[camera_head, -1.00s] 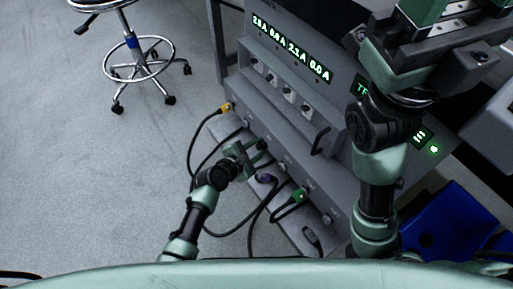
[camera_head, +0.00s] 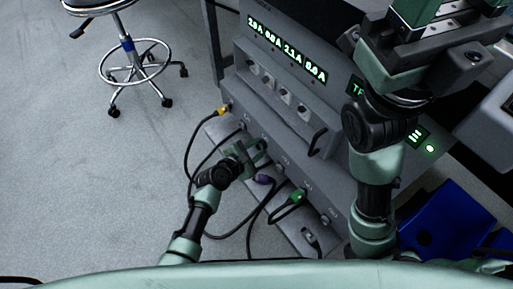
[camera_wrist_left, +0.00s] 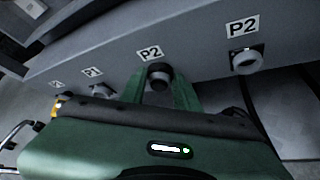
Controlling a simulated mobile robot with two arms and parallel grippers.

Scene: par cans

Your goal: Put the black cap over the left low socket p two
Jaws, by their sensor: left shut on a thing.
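My left gripper (camera_head: 254,153) is at the low front of the grey cabinet, its fingers toward the panel. In the left wrist view its green fingers (camera_wrist_left: 160,92) are shut on the black cap (camera_wrist_left: 158,74). The cap sits in front of the panel just below the left P2 label (camera_wrist_left: 150,53). It hides the socket there, and I cannot tell whether it touches it. A second P2 socket (camera_wrist_left: 247,62), with a pale rim, is bare to the right. My right gripper (camera_head: 428,35) is raised at the upper right, and its fingertips are not clear.
A yellow plug (camera_head: 225,110), a purple plug (camera_head: 263,180) and a green plug (camera_head: 298,196) with black cables lie along the low ledge near my left gripper. A handle (camera_head: 319,141) juts from the cabinet. A stool (camera_head: 131,62) stands on open floor at left.

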